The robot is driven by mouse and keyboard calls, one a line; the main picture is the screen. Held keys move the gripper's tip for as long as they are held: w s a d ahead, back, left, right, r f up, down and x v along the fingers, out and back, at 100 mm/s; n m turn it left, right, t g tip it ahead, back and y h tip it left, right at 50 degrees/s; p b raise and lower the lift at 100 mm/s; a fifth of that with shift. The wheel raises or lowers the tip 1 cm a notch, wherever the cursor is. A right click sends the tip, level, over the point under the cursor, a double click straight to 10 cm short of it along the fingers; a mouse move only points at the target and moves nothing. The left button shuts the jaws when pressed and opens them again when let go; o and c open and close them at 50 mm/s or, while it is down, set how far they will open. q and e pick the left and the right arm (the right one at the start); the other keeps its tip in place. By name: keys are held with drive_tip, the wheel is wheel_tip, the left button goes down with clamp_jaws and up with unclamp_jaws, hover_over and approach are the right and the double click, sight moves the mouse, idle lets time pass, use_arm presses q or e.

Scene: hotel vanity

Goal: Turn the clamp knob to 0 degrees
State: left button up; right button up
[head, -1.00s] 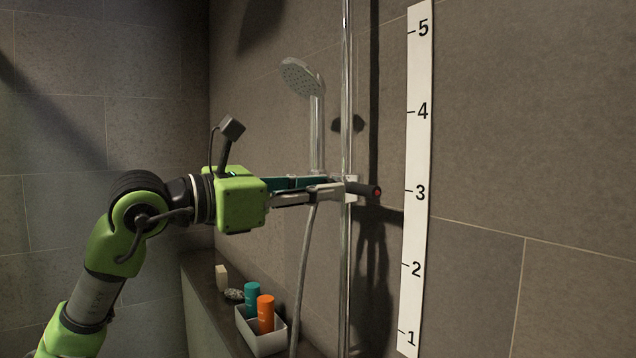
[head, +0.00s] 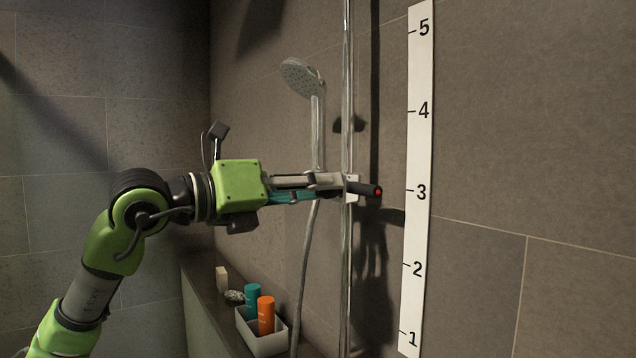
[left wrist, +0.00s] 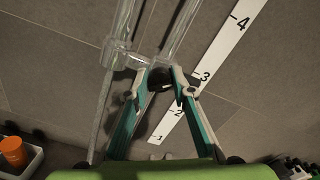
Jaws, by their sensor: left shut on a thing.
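The clamp sits on the vertical chrome rail (head: 346,95), level with about 3 on the number strip. A black, red-tipped clamp knob (head: 367,189) points right from it. My left gripper (head: 338,182) reaches in from the left, with its fingertips at the clamp and shut on the knob part there. In the left wrist view both fingertips (left wrist: 161,72) close in around a dark part (left wrist: 158,80) beside a clear bracket (left wrist: 118,57). The fingers hide much of the clamp, and no angle mark is readable. My right gripper is not in view.
The hand shower (head: 300,77) hangs left of the rail, its hose (head: 303,270) running down behind my gripper. The white number strip (head: 418,235) is on the wall at right. A ledge below holds a white caddy (head: 270,345) with teal and orange bottles.

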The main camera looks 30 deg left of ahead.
use_arm(q)
drive_tip(key=shift+a+r+n, duration=0.1)
drive_tip(key=shift+n, duration=4.9)
drive_tip(key=o, duration=1.1)
drive_tip(key=shift+d, duration=0.25)
